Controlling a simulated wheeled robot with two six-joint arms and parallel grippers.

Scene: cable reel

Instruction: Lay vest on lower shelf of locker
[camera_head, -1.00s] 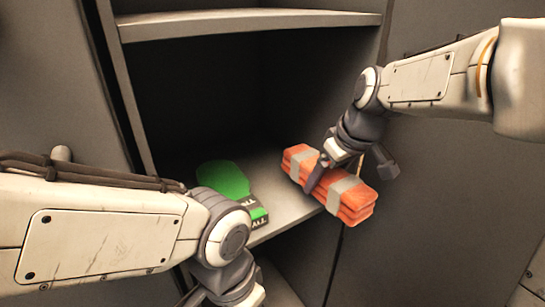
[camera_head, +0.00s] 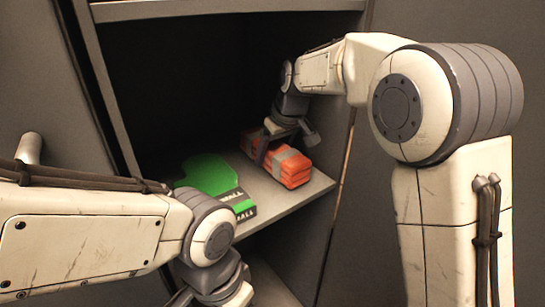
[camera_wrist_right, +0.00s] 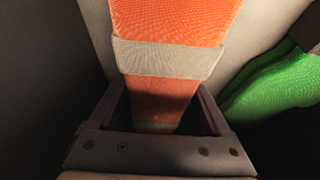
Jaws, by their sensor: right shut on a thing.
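The folded orange vest (camera_head: 288,166) with grey bands is inside the locker, at the right part of the lower shelf (camera_head: 276,206). My right gripper (camera_head: 270,140) is shut on it from above. In the right wrist view the vest (camera_wrist_right: 168,24) runs between the two fingers of my right gripper (camera_wrist_right: 165,105). I cannot tell whether the vest's underside touches the shelf. My left arm comes in at the lower left, and its gripper (camera_head: 215,297) is partly cut off at the bottom edge, so its fingers are not clear.
A green item (camera_head: 208,174) with a dark lettered label lies on the shelf left of the vest; it also shows in the right wrist view (camera_wrist_right: 275,88). An upper shelf (camera_head: 225,9) spans above. The locker's side wall (camera_head: 107,90) is at left. The deep middle is dark.

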